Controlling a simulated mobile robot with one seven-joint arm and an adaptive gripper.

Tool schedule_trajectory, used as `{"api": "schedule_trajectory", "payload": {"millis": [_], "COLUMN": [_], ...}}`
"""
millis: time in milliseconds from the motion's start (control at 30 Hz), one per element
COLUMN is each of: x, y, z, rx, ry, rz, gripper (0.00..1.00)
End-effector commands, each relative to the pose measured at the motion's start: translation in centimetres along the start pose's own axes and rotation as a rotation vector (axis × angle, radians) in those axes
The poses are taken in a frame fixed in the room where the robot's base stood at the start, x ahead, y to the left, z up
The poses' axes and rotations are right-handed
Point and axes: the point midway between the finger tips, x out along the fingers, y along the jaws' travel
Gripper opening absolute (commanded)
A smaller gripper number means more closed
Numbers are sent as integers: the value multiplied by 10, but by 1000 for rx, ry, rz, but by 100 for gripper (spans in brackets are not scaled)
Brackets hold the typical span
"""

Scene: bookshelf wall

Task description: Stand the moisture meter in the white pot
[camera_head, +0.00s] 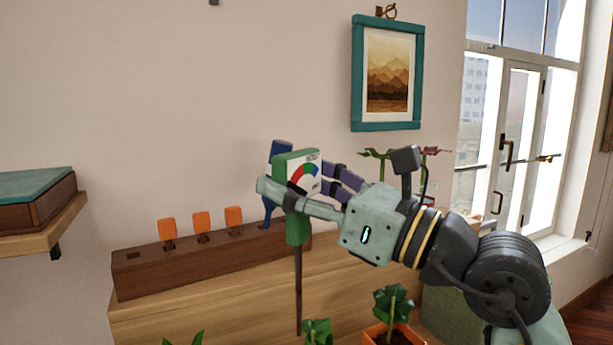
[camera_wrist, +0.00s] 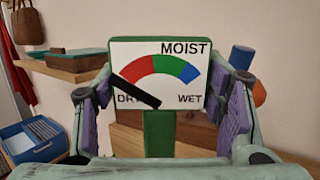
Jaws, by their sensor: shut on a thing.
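The moisture meter (camera_head: 297,232) has a green body, a white dial face with red, green and blue bands, and a long dark probe. My gripper (camera_head: 290,182) is shut on its green body. The meter is upright, with the probe pointing down in front of the wooden cabinet. In the wrist view the dial of the moisture meter (camera_wrist: 160,75) faces me between the two fingers, its needle near DRY. I cannot make out the white pot in either view. The probe's lower end is near the bottom edge of the head view.
An orange pot (camera_head: 376,336) with a leafy plant stands at the bottom, right of the probe. Other leaves (camera_head: 317,332) show nearby, their pots hidden. A brown wooden rack (camera_head: 150,273) with orange-handled tools lies on the cabinet top (camera_head: 140,318) behind. A shelf (camera_head: 40,232) is at left.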

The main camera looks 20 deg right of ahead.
Motion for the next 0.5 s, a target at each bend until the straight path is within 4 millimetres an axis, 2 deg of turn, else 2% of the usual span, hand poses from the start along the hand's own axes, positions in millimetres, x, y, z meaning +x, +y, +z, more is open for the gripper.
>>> {"api": "schedule_trajectory", "payload": {"millis": [267, 500], "x": [-4, -9], "y": [0, 0], "z": [-16, -38], "rx": [0, 1], "ry": [0, -1], "rz": [-1, 0], "gripper": [36, 36]}}
